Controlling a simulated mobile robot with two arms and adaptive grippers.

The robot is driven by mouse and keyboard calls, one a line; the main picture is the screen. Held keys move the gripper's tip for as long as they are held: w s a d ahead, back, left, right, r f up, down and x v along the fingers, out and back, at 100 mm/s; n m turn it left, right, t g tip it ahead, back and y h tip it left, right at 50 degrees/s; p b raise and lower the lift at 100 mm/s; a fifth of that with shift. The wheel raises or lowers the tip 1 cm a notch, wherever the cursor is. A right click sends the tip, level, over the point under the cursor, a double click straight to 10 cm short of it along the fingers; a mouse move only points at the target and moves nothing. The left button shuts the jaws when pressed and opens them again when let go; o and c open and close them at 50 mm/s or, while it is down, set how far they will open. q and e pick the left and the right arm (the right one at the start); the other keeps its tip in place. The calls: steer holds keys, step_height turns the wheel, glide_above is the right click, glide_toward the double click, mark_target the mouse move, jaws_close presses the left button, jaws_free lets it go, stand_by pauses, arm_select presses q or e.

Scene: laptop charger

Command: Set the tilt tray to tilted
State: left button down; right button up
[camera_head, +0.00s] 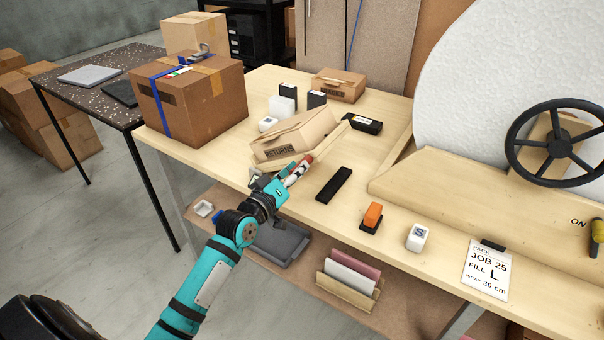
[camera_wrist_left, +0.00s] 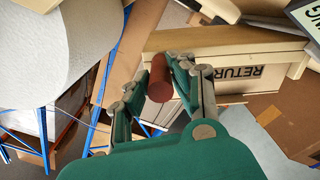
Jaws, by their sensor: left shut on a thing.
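The tilt tray (camera_head: 338,135) is a pale wooden tray on the bench, with a cardboard box marked RETURNS (camera_head: 291,139) on it. The tray and box look inclined to the bench top. In the left wrist view the tray's wooden edge (camera_wrist_left: 215,38) runs beside the marked box. My left gripper (camera_head: 301,168) is at the tray's front side, its fingers shut around a reddish-brown round handle (camera_wrist_left: 160,82). The handle's joint to the tray is not clearly visible. My right gripper is not in view.
A strapped carton (camera_head: 205,100) stands on the bench's left. A black bar (camera_head: 333,185), an orange-topped block (camera_head: 372,214) and a white block (camera_head: 417,237) lie to the right. A large wheel (camera_head: 555,143) and white roll stand at the right. Bare bench lies between.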

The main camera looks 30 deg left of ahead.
arm_select(q)
steer(key=shift+w+a+r+n+p, duration=0.1)
steer(key=shift+a+r+n+p, duration=0.45)
steer(key=shift+r, duration=0.25)
steer(key=shift+w+a+r+n+p, duration=0.1)
steer(key=shift+a+r+n+p, duration=0.2)
steer(key=shift+a+r, duration=0.4)
steer(key=shift+d+r, duration=0.1)
steer(key=c, duration=1.1)
jaws_free()
steer(key=shift+d, duration=0.1)
steer(key=shift+f, duration=0.2)
steer(key=shift+s+f, duration=0.1)
steer(key=shift+f, duration=0.05)
